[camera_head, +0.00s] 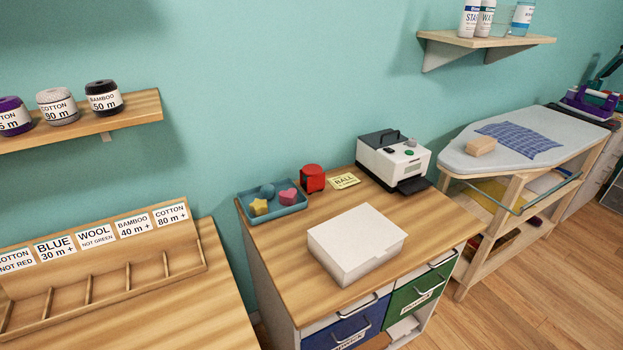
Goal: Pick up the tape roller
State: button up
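I cannot make out a thing that is clearly a tape roller. A small red boxy object with a dark patch (312,178) stands at the back of the middle cabinet's wooden top (420,220); I cannot tell if it is a tape measure or a roller. It is just right of a blue-grey tray (288,212) holding a yellow star (259,207), a pink heart (288,196) and a bluish ball (267,190). My gripper is not in view.
A white closed box (356,243) sits mid-top, with a yellow "BALL" card (343,181) and a black-and-white machine (394,160) behind. An ironing board (470,158) with blue cloth and a tan block (481,145) is right. A divided wooden rack (110,270) is left; shelves hang above.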

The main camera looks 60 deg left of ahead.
aim_at(310, 174)
jog(key=z, duration=0.45)
jog(key=i, duration=0.15)
jog(key=u, duration=2.5)
jog(key=k, duration=0.85)
jog(key=u, duration=0.25)
jog(key=i, duration=0.85)
jog(key=z, duration=0.1)
